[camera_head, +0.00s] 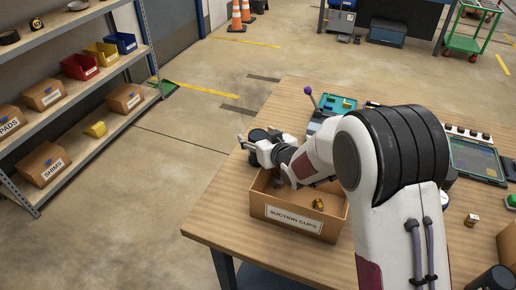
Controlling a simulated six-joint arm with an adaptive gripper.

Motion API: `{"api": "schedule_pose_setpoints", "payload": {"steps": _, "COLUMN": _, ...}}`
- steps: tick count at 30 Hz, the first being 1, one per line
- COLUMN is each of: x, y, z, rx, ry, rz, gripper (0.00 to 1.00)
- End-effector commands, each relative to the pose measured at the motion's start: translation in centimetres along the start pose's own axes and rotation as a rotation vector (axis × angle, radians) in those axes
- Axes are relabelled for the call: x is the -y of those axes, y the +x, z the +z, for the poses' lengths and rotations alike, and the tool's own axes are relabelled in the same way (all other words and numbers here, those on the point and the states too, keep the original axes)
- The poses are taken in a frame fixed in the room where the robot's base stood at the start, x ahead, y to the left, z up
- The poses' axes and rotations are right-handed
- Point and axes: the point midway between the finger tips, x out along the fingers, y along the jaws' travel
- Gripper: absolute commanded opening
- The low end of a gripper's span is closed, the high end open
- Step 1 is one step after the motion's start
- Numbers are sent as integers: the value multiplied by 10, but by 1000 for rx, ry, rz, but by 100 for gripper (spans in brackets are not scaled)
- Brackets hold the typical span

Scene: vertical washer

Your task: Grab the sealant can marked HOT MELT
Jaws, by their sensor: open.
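My gripper (249,142) is at the far left end of my arm, over the left edge area of the wooden table, beyond the cardboard box marked SUCTION CUPS. Its fingers point left and are open. A dark round shape (259,133) shows right beside the fingers; I cannot tell whether it is part of the gripper or a separate object. No label reading HOT MELT is legible. A dark cylinder (494,279) is cut off at the bottom right corner, and its marking cannot be read. My arm hides much of the table's middle.
The SUCTION CUPS box (290,222) stands open near the front, with a small brass piece (318,204) inside. A teal tray (340,103) stands behind my arm. A screen panel (477,160) lies at right. The table's (215,229) front left corner is clear.

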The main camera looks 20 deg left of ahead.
Motion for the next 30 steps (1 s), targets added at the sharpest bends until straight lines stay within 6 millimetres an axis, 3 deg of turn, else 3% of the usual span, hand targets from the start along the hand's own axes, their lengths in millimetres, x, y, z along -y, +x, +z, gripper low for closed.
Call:
{"api": "schedule_pose_setpoints", "payload": {"steps": 13, "x": 0, "y": 0, "z": 0, "rx": 0, "ry": 0, "rz": 0, "gripper": 61}}
{"api": "schedule_pose_setpoints", "payload": {"steps": 20, "x": 0, "y": 0, "z": 0, "rx": 0, "ry": 0, "rz": 0, "gripper": 1}}
{"api": "schedule_pose_setpoints", "payload": {"steps": 30, "x": 0, "y": -1, "z": -2, "rx": -3, "ry": 0, "rz": 0, "gripper": 0}}
